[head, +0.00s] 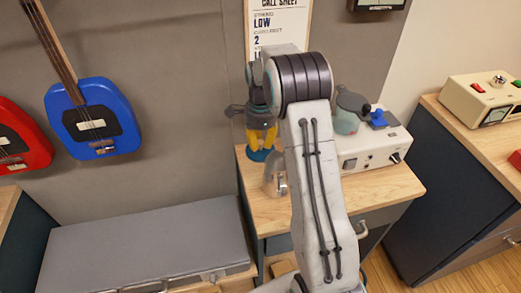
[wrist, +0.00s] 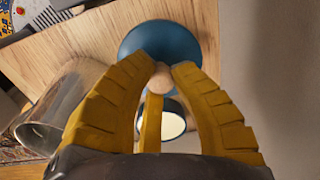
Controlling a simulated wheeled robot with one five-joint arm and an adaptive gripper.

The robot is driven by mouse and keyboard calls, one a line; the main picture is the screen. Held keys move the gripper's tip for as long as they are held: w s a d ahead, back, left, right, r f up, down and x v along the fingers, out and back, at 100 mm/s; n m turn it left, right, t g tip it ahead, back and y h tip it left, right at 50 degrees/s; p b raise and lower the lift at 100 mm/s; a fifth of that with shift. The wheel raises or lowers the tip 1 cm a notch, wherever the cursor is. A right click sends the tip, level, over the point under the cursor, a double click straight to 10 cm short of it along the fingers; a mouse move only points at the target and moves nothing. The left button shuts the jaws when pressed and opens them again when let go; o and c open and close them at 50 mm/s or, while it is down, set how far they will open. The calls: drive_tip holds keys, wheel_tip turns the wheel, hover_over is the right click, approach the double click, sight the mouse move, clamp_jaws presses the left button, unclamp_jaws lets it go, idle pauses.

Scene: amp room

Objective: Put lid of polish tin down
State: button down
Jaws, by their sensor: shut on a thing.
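The lid of the polish tin is a blue disc with a small wooden knob (wrist: 155,38). My gripper (wrist: 161,72) has its yellow fingers closed around the knob. In the head view the gripper (head: 262,140) points down at the back left of the wooden cabinet top, with the blue lid (head: 258,156) under it. Whether the lid touches the wood is unclear. A round dark-rimmed tin with pale contents (wrist: 173,123) shows between the fingers in the wrist view, partly hidden by them.
A shiny metal vessel (head: 275,181) stands close to the lid; it also shows in the wrist view (wrist: 68,100). A white box with knobs (head: 370,155) stands right of my arm. The grey wall (head: 190,120) is close behind. The cabinet top's front right (head: 395,185) is clear.

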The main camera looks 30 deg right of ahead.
sight(260, 149)
drive_tip(key=shift+f, duration=1.8)
drive_tip(key=shift+f, duration=0.15)
drive_tip(key=c, duration=1.2)
unclamp_jaws()
wheel_tip(260, 149, up, 12)
drive_tip(key=shift+s+r+p, duration=0.1)
drive_tip(key=shift+p, duration=0.25)
drive_tip(key=s+a+r+n+t, duration=0.1)
drive_tip(key=s+a+r+n, duration=0.35)
drive_tip(key=s, duration=0.25)
drive_tip(key=s+a+r+n+t, duration=0.1)
drive_tip(key=s+a+r+n, duration=0.25)
drive_tip(key=s+n, duration=0.3)
drive_tip(key=s+a+f+n, duration=0.1)
drive_tip(key=s+n, duration=0.3)
drive_tip(key=s, duration=0.3)
drive_tip(key=s+a+f+n+t, duration=0.1)
drive_tip(key=s+f+n, duration=0.1)
drive_tip(key=s+n, duration=0.3)
drive_tip(key=s, duration=0.3)
drive_tip(key=shift+s+a, duration=0.25)
drive_tip(key=shift+a, duration=0.1)
